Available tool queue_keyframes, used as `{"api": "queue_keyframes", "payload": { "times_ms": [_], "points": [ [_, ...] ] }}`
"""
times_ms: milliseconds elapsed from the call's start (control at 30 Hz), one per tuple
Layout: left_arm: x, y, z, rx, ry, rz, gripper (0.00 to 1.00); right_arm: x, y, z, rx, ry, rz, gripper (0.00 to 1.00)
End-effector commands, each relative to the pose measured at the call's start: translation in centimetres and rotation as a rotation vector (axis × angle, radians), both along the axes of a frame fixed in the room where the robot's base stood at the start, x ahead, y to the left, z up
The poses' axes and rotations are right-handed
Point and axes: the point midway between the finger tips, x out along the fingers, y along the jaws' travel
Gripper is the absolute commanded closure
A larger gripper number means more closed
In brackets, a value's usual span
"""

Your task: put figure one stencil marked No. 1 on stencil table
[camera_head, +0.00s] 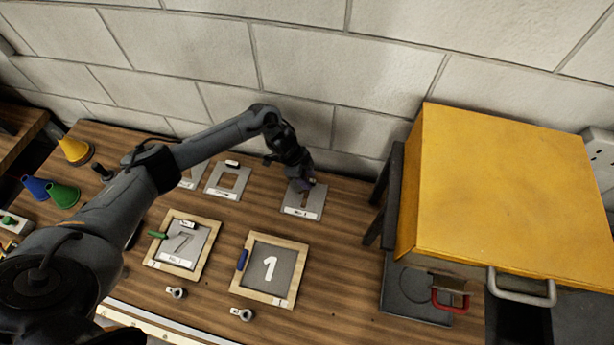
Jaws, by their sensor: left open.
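A grey stencil plate (316,212) with a white label lies flat near the back of the wooden table (345,255); its label is too small to read surely. My left gripper (302,183) is open at this plate's back edge and hides part of its figure and handle. I cannot tell whether the fingers touch it. A wood-framed grey panel (285,253) with a white figure 1 lies in front, with a blue handle-like piece (242,260) at its left side. My right gripper is not in view.
Another wooden frame (205,262) holds a grey stencil (190,250) with a green handle. More stencils (228,180) lie at the back. Coloured cones (63,194) stand at left. A large yellow box (510,190) stands at right. Bare table lies right of the front frame.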

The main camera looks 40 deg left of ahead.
Motion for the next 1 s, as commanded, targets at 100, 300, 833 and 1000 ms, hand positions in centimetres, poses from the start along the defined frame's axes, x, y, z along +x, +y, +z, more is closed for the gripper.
{"api": "queue_keyframes", "payload": {
  "times_ms": [100,300,833,1000],
  "points": [
    [0.0,0.3,0.8,0.0,-0.002,0.0,0.58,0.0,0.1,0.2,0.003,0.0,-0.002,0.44],
    [-0.5,1.4,3.6,0.003,-0.003,0.001,0.58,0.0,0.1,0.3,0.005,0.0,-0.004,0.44],
    [-1.7,4.1,10.8,-0.001,-0.001,0.0,0.58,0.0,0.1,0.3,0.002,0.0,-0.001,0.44],
    [-1.8,3.3,10.7,0.001,-0.014,-0.013,0.58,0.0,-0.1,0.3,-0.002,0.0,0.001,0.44]
  ]
}}
